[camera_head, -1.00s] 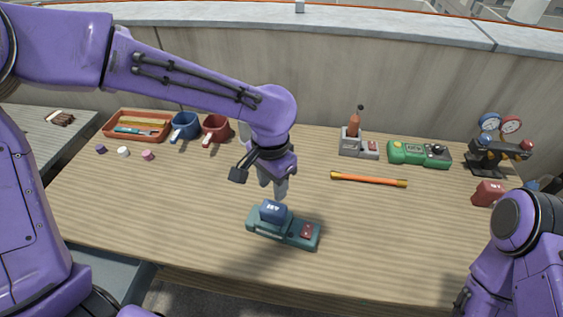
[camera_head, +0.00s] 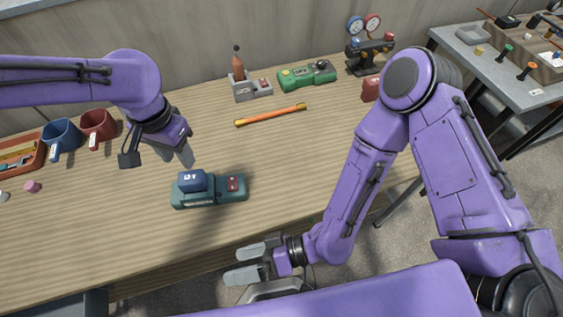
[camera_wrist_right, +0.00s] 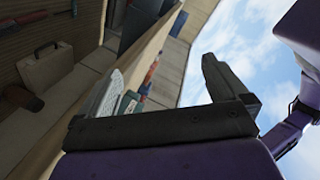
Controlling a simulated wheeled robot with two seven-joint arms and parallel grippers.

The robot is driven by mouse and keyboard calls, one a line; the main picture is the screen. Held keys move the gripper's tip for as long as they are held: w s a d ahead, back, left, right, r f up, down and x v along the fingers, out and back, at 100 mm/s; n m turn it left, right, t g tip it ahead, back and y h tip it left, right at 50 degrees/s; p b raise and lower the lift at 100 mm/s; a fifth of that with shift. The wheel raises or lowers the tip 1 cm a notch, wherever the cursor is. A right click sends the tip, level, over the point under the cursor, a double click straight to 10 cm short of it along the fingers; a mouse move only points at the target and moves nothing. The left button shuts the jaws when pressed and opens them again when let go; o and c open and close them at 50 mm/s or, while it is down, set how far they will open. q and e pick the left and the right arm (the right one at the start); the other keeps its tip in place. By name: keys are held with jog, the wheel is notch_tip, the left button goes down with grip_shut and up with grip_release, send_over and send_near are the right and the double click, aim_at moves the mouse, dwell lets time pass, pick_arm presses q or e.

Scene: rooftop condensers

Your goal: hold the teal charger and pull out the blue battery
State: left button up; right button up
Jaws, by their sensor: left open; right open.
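The teal charger (camera_head: 236,190) lies on the wooden table near its front edge. The blue battery (camera_head: 192,180) is seated in the left part of its top. My left gripper (camera_head: 186,158) is open and empty, pointing down above and behind the battery, apart from it. Its finger gap is seen edge-on. My right gripper (camera_head: 240,262) is open and empty, in front of the table's edge and nearer to me than the charger, with its fingers pointing left.
An orange rod (camera_head: 270,115) lies behind the charger. A green device (camera_head: 307,75), a grey holder (camera_head: 248,88) and a gauge set (camera_head: 366,50) stand along the back. The table around the charger is clear.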

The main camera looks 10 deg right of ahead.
notch_tip(320, 180, up, 3)
jog(key=s+a+n+g+y, duration=0.1)
jog(key=s+a+n+g, duration=0.1)
jog(key=n, duration=0.1)
notch_tip(320, 180, up, 3)
jog(key=m+t, duration=0.3)
jog(key=t, duration=0.3)
send_over(238, 182)
jog(key=s+d, duration=0.3)
jog(key=s, duration=0.1)
jog(key=w+d+n+g+h, duration=0.1)
jog(key=d+n, duration=0.1)
jog(key=n, duration=0.1)
jog(key=w+d+f+n+g+h, duration=0.1)
jog(key=d+n+g, duration=0.1)
jog(key=d+n, duration=0.1)
jog(key=w+d+f+n+g, duration=0.1)
jog(key=w+d+n, duration=0.1)
jog(key=d+n, duration=0.1)
jog(key=shift+d+n+h, duration=0.1)
jog(key=shift+n+h, duration=0.2)
jog(key=shift+h, duration=0.1)
jog(key=x, duration=1)
jog(key=shift+s+f, duration=0.1)
jog(key=shift+f, duration=0.05)
jog(key=c, duration=1.5)
jog(key=shift+o, duration=0.2)
